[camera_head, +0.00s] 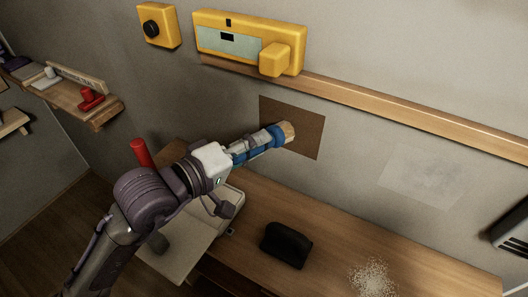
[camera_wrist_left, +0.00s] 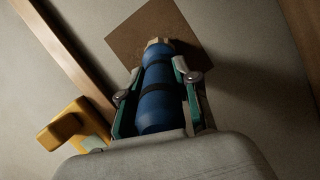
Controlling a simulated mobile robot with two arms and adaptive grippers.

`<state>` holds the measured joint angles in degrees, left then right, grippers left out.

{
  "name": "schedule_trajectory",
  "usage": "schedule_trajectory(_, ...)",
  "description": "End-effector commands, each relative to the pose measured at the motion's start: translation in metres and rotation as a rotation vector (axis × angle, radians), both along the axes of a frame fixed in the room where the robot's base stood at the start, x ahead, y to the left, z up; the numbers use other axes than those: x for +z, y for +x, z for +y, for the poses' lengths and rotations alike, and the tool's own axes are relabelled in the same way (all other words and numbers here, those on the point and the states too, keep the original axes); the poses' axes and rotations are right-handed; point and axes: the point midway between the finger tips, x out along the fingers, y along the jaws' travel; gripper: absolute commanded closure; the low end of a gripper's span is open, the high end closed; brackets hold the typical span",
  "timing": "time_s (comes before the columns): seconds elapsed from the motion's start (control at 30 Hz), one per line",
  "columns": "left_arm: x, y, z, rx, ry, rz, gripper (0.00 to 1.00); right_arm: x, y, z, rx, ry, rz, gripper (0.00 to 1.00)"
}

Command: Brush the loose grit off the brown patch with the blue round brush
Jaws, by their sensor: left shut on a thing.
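The brown patch (camera_head: 307,137) is a flat square on the grey wall under the wooden rail. My left gripper (camera_head: 243,150) is shut on the blue round brush (camera_head: 271,137), whose pale bristle end points at the patch. In the head view the bristle end overlaps the patch; I cannot tell whether it touches. In the left wrist view the blue brush (camera_wrist_left: 158,95) lies between the fingers and its tip covers part of the patch (camera_wrist_left: 137,38). Loose grit on the patch cannot be made out. My right gripper is not in view.
A yellow heater unit (camera_head: 225,48) and a yellow knob box (camera_head: 158,27) are above the patch. On the wooden bench sit a black object (camera_head: 286,245) and a pile of pale grains (camera_head: 372,279). A shelf (camera_head: 75,98) with red and white items is at left.

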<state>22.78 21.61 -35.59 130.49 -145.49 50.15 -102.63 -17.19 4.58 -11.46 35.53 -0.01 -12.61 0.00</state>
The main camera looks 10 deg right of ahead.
Motion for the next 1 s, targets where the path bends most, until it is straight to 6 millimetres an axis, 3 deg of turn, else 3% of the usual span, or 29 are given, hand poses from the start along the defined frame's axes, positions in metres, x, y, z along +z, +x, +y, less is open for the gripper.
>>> schedule_trajectory(0.8,-0.003,0.033,0.045,0.001,0.001,-0.002,1.00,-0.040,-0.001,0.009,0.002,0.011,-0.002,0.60)
schedule_trajectory(1.0,0.001,0.034,0.048,0.000,-0.001,-0.001,1.00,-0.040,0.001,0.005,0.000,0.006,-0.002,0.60)
